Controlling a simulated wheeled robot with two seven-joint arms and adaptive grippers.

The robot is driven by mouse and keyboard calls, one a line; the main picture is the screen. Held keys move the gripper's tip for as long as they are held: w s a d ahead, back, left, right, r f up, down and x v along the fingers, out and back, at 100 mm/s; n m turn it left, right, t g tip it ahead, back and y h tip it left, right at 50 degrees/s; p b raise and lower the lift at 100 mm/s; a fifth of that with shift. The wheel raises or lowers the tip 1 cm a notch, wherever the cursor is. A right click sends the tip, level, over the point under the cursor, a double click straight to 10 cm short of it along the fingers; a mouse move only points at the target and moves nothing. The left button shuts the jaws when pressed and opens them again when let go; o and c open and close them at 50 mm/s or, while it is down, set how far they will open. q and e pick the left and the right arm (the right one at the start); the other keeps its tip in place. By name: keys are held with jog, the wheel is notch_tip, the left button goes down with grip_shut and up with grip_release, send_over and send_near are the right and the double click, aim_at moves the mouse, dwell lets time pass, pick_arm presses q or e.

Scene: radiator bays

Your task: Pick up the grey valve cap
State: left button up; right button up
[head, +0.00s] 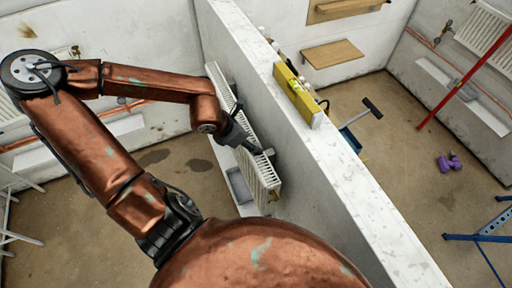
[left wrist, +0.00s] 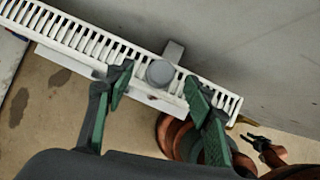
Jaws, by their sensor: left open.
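The grey valve cap (left wrist: 160,72) is a round disc at the top of the white radiator (left wrist: 75,38). In the left wrist view it shows between the two green-padded fingers of my left gripper (left wrist: 160,88), which is open with a gap on both sides of the cap. In the head view my left gripper (head: 262,150) is at the radiator's top edge, and the cap (head: 269,152) is a small grey spot at its tips. What looks like my right gripper (left wrist: 257,138) is small and dark in the left wrist view's lower right; its jaws are unclear.
The radiator (head: 262,178) hangs on the partition wall (head: 300,160), close beside my gripper. A yellow spirit level (head: 298,95) lies on the wall's top. A grey tray (head: 240,186) is below. A grey bracket (left wrist: 173,50) is behind the cap.

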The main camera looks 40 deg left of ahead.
pick_arm(q)
jog(key=x, duration=0.3)
jog(key=shift+d, duration=0.2)
jog(key=shift+w+f, duration=0.15)
jog(key=shift+f, duration=0.1)
jog(key=shift+w+f, duration=0.1)
jog(key=shift+f, duration=0.15)
jog(key=shift+c, duration=0.5)
jog(key=c, duration=0.8)
pick_arm(e)
jog(key=shift+w, duration=0.65)
